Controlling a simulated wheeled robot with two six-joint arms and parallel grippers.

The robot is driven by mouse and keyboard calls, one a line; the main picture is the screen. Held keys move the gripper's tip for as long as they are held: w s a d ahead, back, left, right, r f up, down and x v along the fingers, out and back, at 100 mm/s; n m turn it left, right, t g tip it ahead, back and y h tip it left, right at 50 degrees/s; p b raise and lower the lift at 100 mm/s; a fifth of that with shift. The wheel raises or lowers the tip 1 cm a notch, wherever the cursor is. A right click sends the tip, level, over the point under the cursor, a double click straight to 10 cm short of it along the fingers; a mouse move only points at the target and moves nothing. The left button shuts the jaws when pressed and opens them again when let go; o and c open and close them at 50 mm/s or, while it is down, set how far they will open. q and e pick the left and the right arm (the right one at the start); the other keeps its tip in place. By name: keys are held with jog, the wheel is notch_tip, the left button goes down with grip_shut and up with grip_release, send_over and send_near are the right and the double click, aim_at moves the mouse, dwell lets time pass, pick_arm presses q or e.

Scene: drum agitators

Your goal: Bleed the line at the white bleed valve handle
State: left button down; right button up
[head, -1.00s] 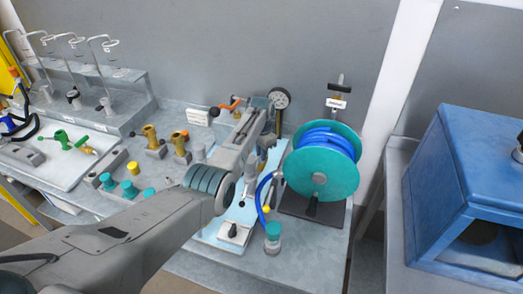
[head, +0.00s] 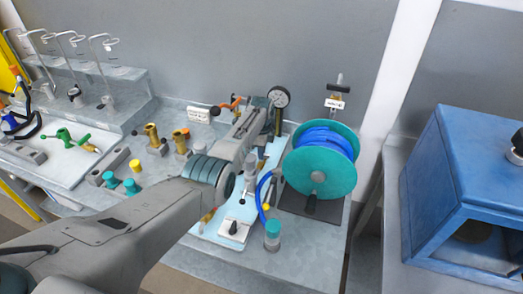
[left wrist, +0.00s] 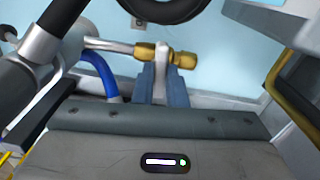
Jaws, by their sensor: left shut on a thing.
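The white bleed valve handle (left wrist: 161,57) shows in the left wrist view as a short pale lever at a brass valve body (left wrist: 185,60) on a silver pipe (left wrist: 110,45). My left gripper (left wrist: 160,82) is shut on the handle, with its grey-blue fingers on both sides of it. In the head view my left gripper (head: 255,118) reaches over the pale blue panel, and the arm hides the handle there. My right gripper is in neither current view.
A round gauge (head: 279,97) stands just beyond the gripper. A teal reel (head: 336,170) with blue hose (head: 325,140) is at the right. A teal-capped bottle (head: 272,237) stands in front. Brass fittings (head: 152,134) stand left of the arm.

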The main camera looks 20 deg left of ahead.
pick_arm(q)
jog(key=shift+r+m, duration=0.1)
jog(key=shift+m, duration=0.5)
jog(key=shift+w, duration=0.1)
jog(key=c, duration=1.5)
grip_release()
jog(key=shift+o, duration=0.2)
jog(key=shift+r, duration=0.55)
notch_tip(320, 180, up, 10)
jog(key=b, duration=0.2)
jog(key=shift+f, duration=0.15)
